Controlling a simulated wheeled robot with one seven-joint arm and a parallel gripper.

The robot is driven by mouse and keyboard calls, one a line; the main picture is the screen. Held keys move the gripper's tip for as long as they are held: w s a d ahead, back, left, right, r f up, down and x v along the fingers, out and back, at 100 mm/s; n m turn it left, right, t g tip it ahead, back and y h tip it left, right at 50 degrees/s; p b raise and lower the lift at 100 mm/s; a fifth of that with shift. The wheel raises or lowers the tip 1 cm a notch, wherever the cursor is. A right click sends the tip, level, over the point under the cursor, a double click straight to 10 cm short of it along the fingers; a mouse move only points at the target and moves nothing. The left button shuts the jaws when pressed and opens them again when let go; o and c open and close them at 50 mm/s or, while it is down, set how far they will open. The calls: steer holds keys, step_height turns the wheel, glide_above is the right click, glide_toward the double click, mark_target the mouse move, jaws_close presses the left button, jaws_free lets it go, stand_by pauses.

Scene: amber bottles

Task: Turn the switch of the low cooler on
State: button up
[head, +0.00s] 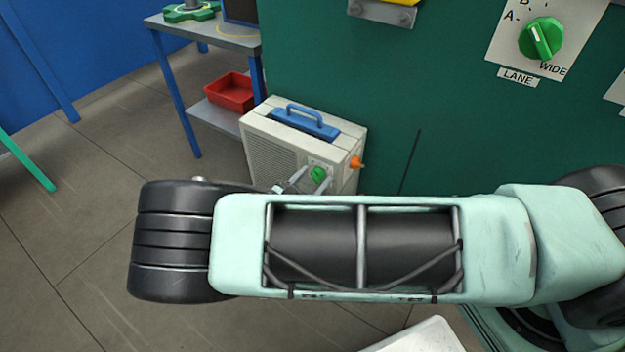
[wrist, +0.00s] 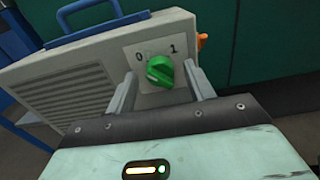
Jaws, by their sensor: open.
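The low cooler (head: 281,143) is a cream box with a blue top handle and a side grille, standing on the floor against the green wall. It fills much of the wrist view (wrist: 85,75). Its green switch (head: 319,174) sits on a pale plate marked 0 and 1; in the wrist view the knob (wrist: 160,70) lies below and between these marks. I cannot tell for sure which mark it points to. My gripper (wrist: 162,88) is open, one finger on each side of the knob. Contact cannot be told. In the head view my gripper (head: 305,181) is partly hidden behind my arm.
An orange part (head: 355,162) sticks out of the cooler's right side. A blue-legged table (head: 238,42) with a red bin (head: 231,92) on its shelf stands behind left. A green LANE knob (head: 541,38) is on the wall panel. Floor at left is clear.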

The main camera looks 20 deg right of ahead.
steer(key=c, duration=1)
steer(key=shift+o, duration=0.2)
steer(key=shift+m, duration=0.4)
steer(key=m+p, duration=0.1)
steer(key=m, duration=0.2)
steer(key=m+p, duration=0.1)
steer(key=m, duration=0.4)
steer(key=shift+p, duration=0.3)
steer(key=m, duration=0.5)
steer(key=shift+m, duration=2)
